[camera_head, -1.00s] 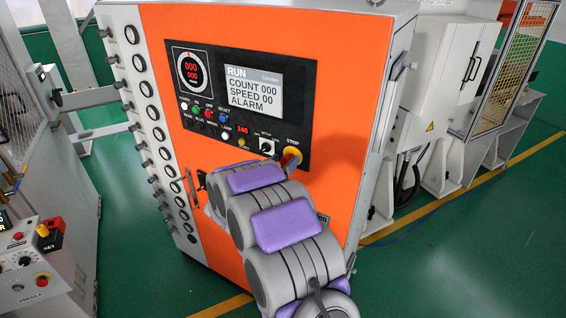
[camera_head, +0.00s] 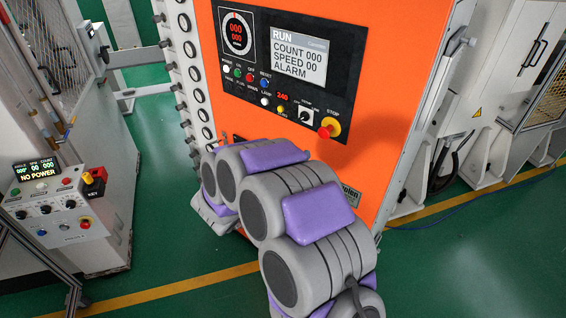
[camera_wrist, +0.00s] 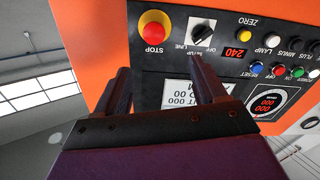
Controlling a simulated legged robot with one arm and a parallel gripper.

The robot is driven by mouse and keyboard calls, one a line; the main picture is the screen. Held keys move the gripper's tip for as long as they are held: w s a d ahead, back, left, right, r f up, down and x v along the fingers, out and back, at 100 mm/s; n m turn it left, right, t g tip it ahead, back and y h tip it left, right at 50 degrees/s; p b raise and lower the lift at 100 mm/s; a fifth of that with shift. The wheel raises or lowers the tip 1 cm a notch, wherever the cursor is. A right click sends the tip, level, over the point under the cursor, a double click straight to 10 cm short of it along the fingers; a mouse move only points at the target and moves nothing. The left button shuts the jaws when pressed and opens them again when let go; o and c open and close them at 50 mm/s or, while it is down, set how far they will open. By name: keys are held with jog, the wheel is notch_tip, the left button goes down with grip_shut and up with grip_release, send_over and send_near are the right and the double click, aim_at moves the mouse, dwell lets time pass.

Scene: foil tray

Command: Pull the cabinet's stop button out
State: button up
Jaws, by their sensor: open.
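The stop button (camera_head: 327,131) is a red mushroom head on a yellow collar, at the lower right of the cabinet's black panel, under the word STOP. In the head view nothing covers it. The wrist view is upside down and shows the stop button (camera_wrist: 153,30) beyond the fingers and a little to their left. My gripper (camera_wrist: 163,75) is open, with nothing between its two dark fingers. It is apart from the button. In the head view my arm hides most of the gripper. The cabinet (camera_head: 388,95) has an orange front. I cannot tell how far out the button stands.
The panel's screen (camera_head: 299,55) reads RUN, COUNT 000, SPEED 00, ALARM. A dark selector knob (camera_head: 306,117) sits just left of the stop button. Another control box (camera_head: 60,205) with its own buttons stands at the far left. Green floor is open in front of the cabinet.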

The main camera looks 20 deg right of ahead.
jog(key=v, duration=0.3)
jog(key=shift+s, duration=0.2)
jog(key=shift+a, duration=0.15)
